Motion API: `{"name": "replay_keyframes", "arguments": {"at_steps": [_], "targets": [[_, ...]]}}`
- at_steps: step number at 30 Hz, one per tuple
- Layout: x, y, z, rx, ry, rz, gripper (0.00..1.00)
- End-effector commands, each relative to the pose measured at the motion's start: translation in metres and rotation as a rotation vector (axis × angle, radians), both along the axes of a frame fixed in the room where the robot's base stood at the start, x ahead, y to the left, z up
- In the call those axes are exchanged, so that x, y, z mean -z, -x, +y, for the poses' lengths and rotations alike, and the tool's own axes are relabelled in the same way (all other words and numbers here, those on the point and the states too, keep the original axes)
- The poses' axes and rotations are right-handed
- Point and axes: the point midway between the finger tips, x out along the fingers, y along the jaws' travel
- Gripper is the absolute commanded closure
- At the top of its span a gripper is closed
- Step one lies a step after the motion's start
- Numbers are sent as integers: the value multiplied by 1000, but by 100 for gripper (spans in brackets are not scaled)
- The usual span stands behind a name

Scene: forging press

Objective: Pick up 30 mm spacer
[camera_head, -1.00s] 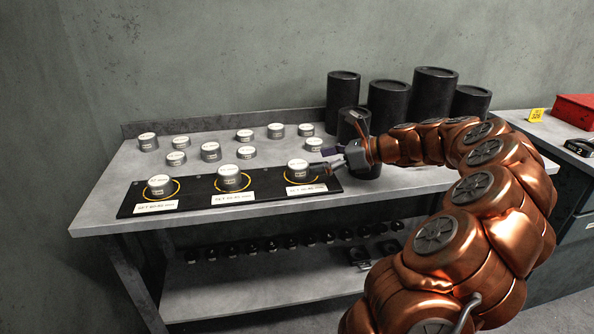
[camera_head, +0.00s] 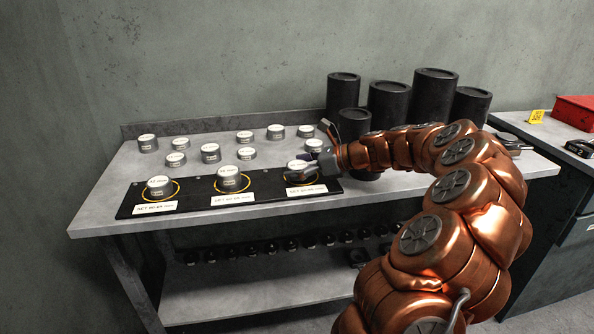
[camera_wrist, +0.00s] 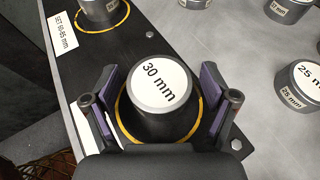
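The 30 mm spacer (camera_wrist: 165,92) is a short grey cylinder with a white top label reading "30 mm". It stands upright inside a yellow ring on the black board in the wrist view. In the head view the spacer (camera_head: 297,166) is at the board's right end, partly hidden by my gripper (camera_head: 298,178). In the wrist view my gripper (camera_wrist: 160,108) is open, with one purple-padded finger on each side of the spacer. Gaps show between the pads and the spacer.
The black board (camera_head: 202,188) carries two other ringed spacers to the left, including one (camera_head: 229,178) in the middle. Several loose spacers stand behind, one marked 25 mm (camera_wrist: 298,84). Tall black cylinders (camera_head: 388,104) stand at the back right. Bare tabletop (camera_head: 112,181) shows at left.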

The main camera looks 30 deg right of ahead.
Motion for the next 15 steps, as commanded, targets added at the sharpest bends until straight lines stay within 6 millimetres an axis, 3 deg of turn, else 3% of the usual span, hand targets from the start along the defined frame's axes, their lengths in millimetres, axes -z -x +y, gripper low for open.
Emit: {"name": "replay_keyframes", "arguments": {"at_steps": [2, 15], "targets": [[0, 0, 0, 0, 0, 0, 27], [0, 0, 0, 0, 0, 0, 73]]}}
